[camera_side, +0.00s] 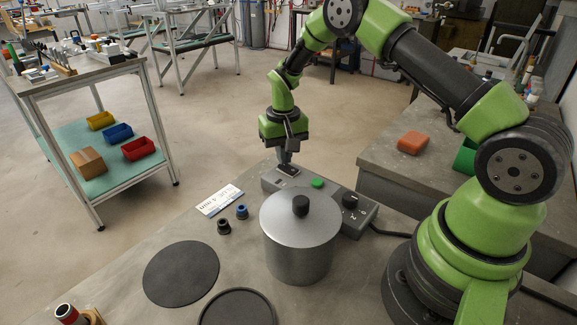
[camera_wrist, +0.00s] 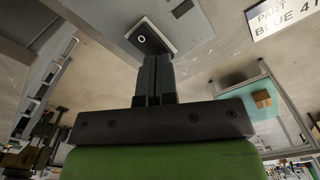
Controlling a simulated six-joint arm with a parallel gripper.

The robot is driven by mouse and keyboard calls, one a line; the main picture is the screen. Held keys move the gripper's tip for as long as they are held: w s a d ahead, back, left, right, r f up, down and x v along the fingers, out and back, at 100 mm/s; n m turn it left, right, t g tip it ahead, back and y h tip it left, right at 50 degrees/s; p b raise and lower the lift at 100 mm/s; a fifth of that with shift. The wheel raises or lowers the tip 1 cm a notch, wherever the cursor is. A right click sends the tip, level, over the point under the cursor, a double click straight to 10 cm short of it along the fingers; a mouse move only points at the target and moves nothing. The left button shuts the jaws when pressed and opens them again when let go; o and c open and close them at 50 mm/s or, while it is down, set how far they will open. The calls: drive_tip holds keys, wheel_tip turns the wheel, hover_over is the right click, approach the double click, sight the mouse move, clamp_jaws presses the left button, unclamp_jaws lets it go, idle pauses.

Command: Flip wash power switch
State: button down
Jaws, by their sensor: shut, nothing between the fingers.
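The power switch (camera_side: 290,170) is a dark rocker on the grey control box (camera_side: 273,181) at the back of the bench. In the wrist view the switch (camera_wrist: 150,35) shows a white "O" mark, just beyond my fingertips. My gripper (camera_side: 284,162) points down at the switch, with its fingers shut and nothing between them. The closed fingers (camera_wrist: 157,62) also show in the wrist view, overlapping the switch's near edge. I cannot tell whether they touch it. The fingers hide part of the switch.
A lidded metal pot (camera_side: 297,262) stands in front of the box. A green button (camera_side: 317,183) and a black dial (camera_side: 350,201) are to the switch's right. Two small knobs (camera_side: 223,227) and a printed card (camera_side: 220,199) lie left. A dark disc (camera_side: 181,274) lies on the bench.

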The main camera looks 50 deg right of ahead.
drive_tip(key=shift+f, duration=0.45)
drive_tip(key=shift+r, duration=3.5)
drive_tip(key=shift+a+r, duration=0.1)
drive_tip(key=shift+r, duration=0.25)
drive_tip(key=s+a+r+t, duration=0.2)
drive_tip(key=s+a+r, duration=0.15)
drive_tip(key=r, duration=0.45)
drive_tip(key=s+a+r+t, duration=0.2)
drive_tip(key=s+r, duration=0.3)
drive_tip(key=r, duration=0.3)
drive_tip(key=s+a+r+n+t+y, duration=0.1)
drive_tip(key=s+a, duration=0.1)
drive_tip(key=s, duration=0.5)
drive_tip(key=s+a+r+n+t+y, duration=0.1)
drive_tip(key=s+a+r+t, duration=0.1)
drive_tip(key=s, duration=0.6)
drive_tip(key=shift+s+a, duration=0.15)
drive_tip(key=shift+a, duration=0.25)
